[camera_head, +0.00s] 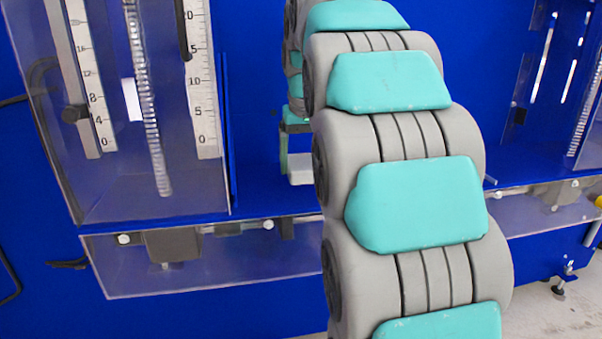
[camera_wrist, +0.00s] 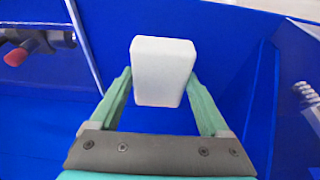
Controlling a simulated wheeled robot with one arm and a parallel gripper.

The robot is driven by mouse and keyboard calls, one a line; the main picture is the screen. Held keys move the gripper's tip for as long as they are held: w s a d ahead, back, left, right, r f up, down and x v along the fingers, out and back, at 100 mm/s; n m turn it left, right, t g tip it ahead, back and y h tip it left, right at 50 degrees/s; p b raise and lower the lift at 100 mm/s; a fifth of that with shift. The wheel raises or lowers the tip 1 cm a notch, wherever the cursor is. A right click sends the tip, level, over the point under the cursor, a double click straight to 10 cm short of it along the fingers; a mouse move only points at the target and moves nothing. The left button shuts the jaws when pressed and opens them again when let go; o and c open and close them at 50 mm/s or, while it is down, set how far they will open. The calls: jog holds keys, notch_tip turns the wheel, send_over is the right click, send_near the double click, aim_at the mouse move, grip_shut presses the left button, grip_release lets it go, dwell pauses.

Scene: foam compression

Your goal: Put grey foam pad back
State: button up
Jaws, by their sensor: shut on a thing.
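The foam pad (camera_wrist: 165,68) is a pale, nearly white block in the wrist view, between the tips of my gripper (camera_wrist: 161,82). My gripper's two green fingers are shut on its sides, and it stands out beyond the tips. In the head view a small part of the pale pad (camera_head: 301,168) shows beside my arm, in front of the blue back panel. The green fingers (camera_head: 284,150) there are mostly hidden by my arm. I cannot tell whether the pad touches the blue surface under it.
A clear-covered rig with scales and a spring (camera_head: 150,110) stands on the left. Another clear cover with a spring (camera_head: 588,115) is at the right. A blue ledge (camera_head: 250,222) runs below. In the wrist view a red-tipped knob (camera_wrist: 17,56) is at the upper left.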

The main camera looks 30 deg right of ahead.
jog(key=shift+w+f, duration=0.1)
jog(key=shift+w, duration=0.15)
jog(key=shift+f, duration=1.6)
jog(key=o, duration=1)
jog(key=shift+o, duration=0.2)
jog(key=v, duration=1.2)
jog(key=shift+s+f, duration=0.1)
jog(key=s+a+f+n+g, duration=0.1)
jog(key=s+a+f, duration=0.3)
jog(key=s+f, duration=0.5)
jog(key=s+a+f+n+g, duration=0.1)
jog(key=s+a+f, duration=0.4)
jog(key=s+f, duration=0.5)
jog(key=s+a+f+n+g+y, duration=0.1)
jog(key=s+a+f+g, duration=0.2)
jog(key=s+f, duration=0.7)
notch_tip(320, 180, down, 3)
jog(key=shift+a+f, duration=0.1)
jog(key=shift+a, duration=0.8)
